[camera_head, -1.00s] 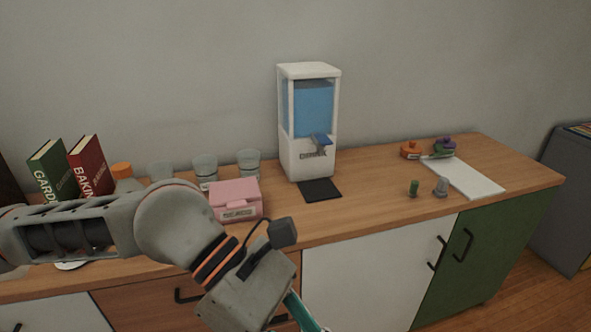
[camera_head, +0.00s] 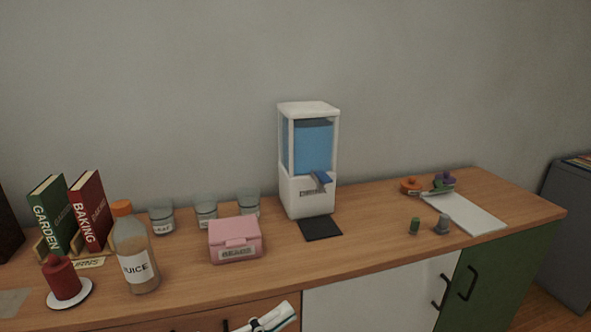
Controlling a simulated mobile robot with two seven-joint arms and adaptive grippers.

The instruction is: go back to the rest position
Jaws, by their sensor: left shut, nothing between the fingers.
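My left gripper (camera_head: 268,319) shows only in part at the bottom edge of the head view, in front of the cabinet's orange-brown drawer. Its pale teal and black end is shut and empty, below the counter's front edge and apart from the things on the counter. The rest of my left arm is out of the picture. My right gripper is not in view.
The wooden counter (camera_head: 370,251) holds a juice bottle (camera_head: 135,255), a red candle (camera_head: 62,278), books (camera_head: 92,211), a pink box (camera_head: 235,240), glass jars (camera_head: 206,214), a drink dispenser (camera_head: 308,160) and a white board (camera_head: 465,213). The counter's front middle is clear.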

